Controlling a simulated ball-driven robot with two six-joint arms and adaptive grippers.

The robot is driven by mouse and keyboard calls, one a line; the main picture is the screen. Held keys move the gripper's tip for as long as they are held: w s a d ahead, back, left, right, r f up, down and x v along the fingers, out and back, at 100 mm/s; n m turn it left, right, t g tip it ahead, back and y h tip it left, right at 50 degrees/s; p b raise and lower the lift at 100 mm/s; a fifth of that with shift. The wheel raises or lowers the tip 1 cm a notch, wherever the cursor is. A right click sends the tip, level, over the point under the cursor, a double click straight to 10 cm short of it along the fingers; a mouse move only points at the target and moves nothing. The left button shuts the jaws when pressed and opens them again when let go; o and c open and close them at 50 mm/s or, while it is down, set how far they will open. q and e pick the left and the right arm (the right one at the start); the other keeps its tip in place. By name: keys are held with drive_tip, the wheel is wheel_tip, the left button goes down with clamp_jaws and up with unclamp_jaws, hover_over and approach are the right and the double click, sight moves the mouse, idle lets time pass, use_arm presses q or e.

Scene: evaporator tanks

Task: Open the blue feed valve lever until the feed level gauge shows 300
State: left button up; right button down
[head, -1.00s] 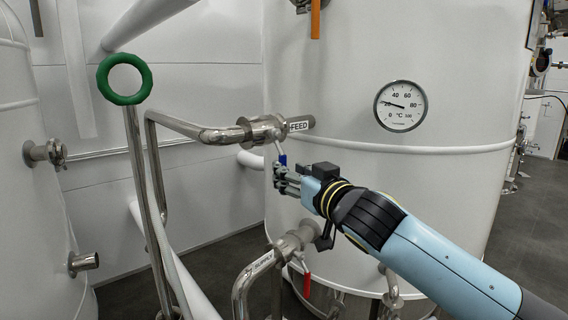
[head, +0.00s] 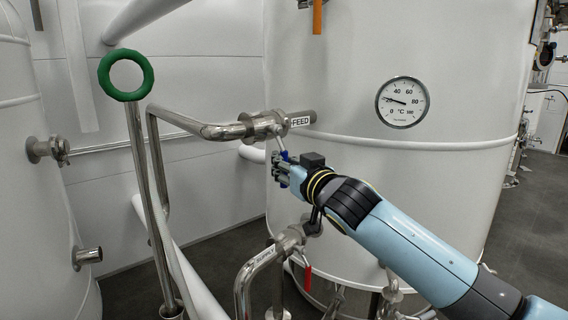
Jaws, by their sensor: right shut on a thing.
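The blue feed valve lever (head: 283,154) hangs down and slightly right from the feed valve (head: 264,126), under the label FEED. Its metal stem and part of its blue grip show. My right gripper (head: 280,166) is shut on the lever, and its fingers hide the lower part of the grip. A round dial (head: 402,102) on the tank reads in °C, with its needle near 20. No feed level gauge can be made out. My left gripper is not in view.
A red lever (head: 307,279) hangs on a lower pipe valve below my right gripper. An orange lever (head: 317,16) is at the top. A green ring handle (head: 126,75) stands at left. The large white tank (head: 450,175) is close behind my arm.

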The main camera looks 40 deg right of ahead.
drive_tip(key=shift+w+f, duration=0.1)
drive_tip(key=shift+f, duration=0.05)
idle(0.5)
drive_tip(key=shift+s+a+r+m+g+y+p, duration=0.15)
drive_tip(key=shift+a+r+m+g+p, duration=0.1)
drive_tip(key=shift+a+m+p, duration=0.65)
drive_tip(key=shift+a+r+m+g+y+p, duration=0.2)
drive_tip(key=shift+a+m+p, duration=0.3)
drive_tip(key=shift+m+p, duration=0.85)
drive_tip(key=shift+s+a+r+m+g+y+p, duration=0.2)
drive_tip(key=shift+a+m+p, duration=0.45)
drive_tip(key=shift+m, duration=0.9)
drive_tip(key=shift+w+a, duration=0.1)
drive_tip(key=shift+w, duration=0.05)
drive_tip(key=c, duration=1.4)
unclamp_jaws()
drive_tip(key=shift+s+r, duration=0.25)
drive_tip(key=shift+s, duration=0.05)
drive_tip(key=shift+o, duration=0.7)
drive_tip(key=shift+w, duration=0.15)
